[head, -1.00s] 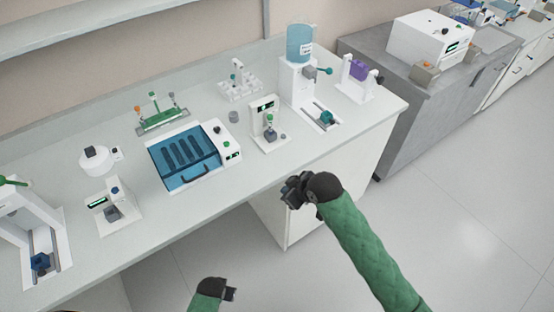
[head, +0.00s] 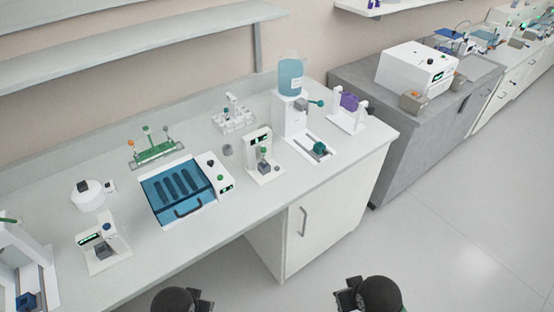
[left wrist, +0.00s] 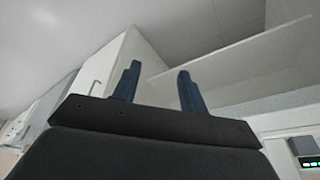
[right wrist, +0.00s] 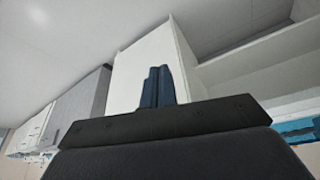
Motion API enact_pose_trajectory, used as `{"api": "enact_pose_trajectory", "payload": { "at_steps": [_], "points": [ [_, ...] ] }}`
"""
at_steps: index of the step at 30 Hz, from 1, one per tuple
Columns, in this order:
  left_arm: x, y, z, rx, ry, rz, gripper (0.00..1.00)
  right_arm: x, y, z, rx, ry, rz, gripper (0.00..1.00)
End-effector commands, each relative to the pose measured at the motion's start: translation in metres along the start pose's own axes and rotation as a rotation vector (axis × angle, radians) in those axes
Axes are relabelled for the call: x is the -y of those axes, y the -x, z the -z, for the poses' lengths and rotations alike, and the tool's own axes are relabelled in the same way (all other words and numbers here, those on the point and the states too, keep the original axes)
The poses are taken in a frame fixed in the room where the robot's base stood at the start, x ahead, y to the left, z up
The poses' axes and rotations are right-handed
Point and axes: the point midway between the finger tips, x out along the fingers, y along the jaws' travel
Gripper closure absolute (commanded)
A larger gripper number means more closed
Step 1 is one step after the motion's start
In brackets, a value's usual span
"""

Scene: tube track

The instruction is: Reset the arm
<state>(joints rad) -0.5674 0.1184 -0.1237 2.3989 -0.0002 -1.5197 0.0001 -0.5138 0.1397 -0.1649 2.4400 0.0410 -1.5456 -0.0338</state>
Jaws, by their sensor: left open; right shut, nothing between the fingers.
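My left gripper (head: 203,301) is at the bottom of the head view, in front of the bench. In the left wrist view its two blue fingers (left wrist: 156,88) stand apart with nothing between them. My right gripper (head: 346,296) is at the bottom right of the head view, also clear of the bench. In the right wrist view its two fingers (right wrist: 158,87) are together and hold nothing. Both grippers are apart from every object.
The white bench (head: 130,272) carries a blue-lidded device (head: 178,190), a dispenser with a blue bottle (head: 291,77), a green tube rack (head: 155,152) and small instruments. A grey cabinet (head: 400,135) stands at right. The floor (head: 450,230) in front is clear.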

Motion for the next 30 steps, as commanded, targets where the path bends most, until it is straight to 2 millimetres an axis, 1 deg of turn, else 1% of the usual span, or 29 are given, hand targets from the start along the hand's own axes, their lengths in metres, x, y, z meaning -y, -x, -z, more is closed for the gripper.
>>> {"api": "enact_pose_trajectory", "payload": {
  "at_steps": [1,3,11,17,23,26,29,30],
  "points": [
    [0.000,0.008,0.000,-0.003,0.000,0.000,0.57,-0.003,0.003,-0.007,0.011,-0.015,-0.009,1.00],
    [0.001,0.015,0.000,-0.003,0.000,0.001,0.57,-0.006,0.005,-0.014,0.022,-0.031,-0.018,1.00],
    [0.001,0.040,0.000,-0.009,0.001,0.002,0.57,-0.016,0.016,-0.036,0.059,-0.080,-0.051,1.00],
    [-0.001,0.008,-0.003,0.001,0.001,-0.001,0.57,-0.015,-0.016,-0.040,0.066,-0.080,-0.048,1.00],
    [-0.003,-0.033,-0.007,0.011,0.000,-0.005,0.57,-0.014,-0.056,-0.046,0.075,-0.079,-0.044,1.00],
    [-0.005,-0.059,-0.011,0.017,0.000,-0.007,0.57,-0.014,-0.083,-0.052,0.082,-0.079,-0.041,1.00],
    [-0.007,-0.091,-0.017,0.025,-0.001,-0.010,0.57,-0.012,-0.114,-0.060,0.090,-0.078,-0.037,1.00],
    [-0.008,-0.106,-0.020,0.030,-0.002,-0.012,0.57,-0.011,-0.129,-0.064,0.094,-0.078,-0.036,1.00]
  ]
}}
